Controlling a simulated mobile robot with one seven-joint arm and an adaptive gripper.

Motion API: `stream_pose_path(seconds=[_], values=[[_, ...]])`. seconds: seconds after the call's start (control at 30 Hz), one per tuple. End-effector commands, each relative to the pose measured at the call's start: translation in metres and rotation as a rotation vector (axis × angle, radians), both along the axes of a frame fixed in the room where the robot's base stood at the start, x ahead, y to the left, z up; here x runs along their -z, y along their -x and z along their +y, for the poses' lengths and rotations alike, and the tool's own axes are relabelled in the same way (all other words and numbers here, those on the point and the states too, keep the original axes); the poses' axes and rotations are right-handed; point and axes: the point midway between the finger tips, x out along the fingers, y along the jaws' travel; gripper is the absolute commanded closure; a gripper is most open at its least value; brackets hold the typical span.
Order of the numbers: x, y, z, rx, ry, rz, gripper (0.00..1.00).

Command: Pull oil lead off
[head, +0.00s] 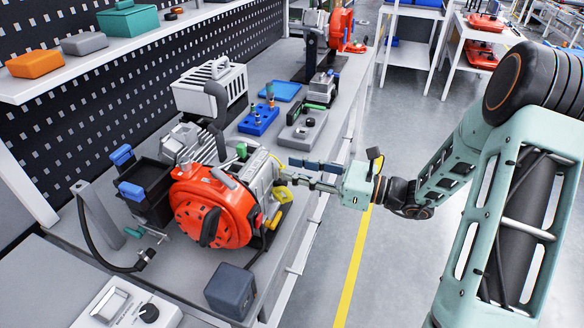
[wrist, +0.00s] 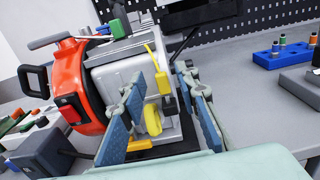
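A red and grey engine (head: 210,205) stands on the bench, and it also shows in the wrist view (wrist: 95,85). On its side facing my gripper, a thin yellow lead ends in a yellow connector (wrist: 164,83); I take this to be the oil lead. Below it is a rounded yellow part (wrist: 152,119). Contact cannot be told.
A blue block with small fittings (head: 258,120) and a grey tray (head: 302,132) lie behind the engine. A dark box (head: 230,290) stands in front, beside a switch panel (head: 125,305). A hose (head: 100,262) hangs at left. The aisle floor (head: 395,270) is clear.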

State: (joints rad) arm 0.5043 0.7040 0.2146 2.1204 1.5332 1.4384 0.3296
Motion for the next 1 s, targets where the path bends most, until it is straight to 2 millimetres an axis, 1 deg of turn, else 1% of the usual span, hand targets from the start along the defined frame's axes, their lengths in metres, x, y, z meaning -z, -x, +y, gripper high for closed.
stream_pose_path(seconds=[0.03,0.3,0.4,0.5,0.7,1.0], values=[[0.000,0.002,-0.010,0.006,0.001,0.000,0.71],[0.000,0.022,-0.065,0.006,0.000,0.000,0.71],[0.000,0.028,-0.081,0.006,-0.001,0.000,0.71],[0.000,0.032,-0.092,0.004,-0.001,0.000,0.71],[-0.001,0.036,-0.100,0.001,-0.001,0.000,0.71],[-0.001,0.036,-0.100,0.001,-0.001,0.000,0.71]])
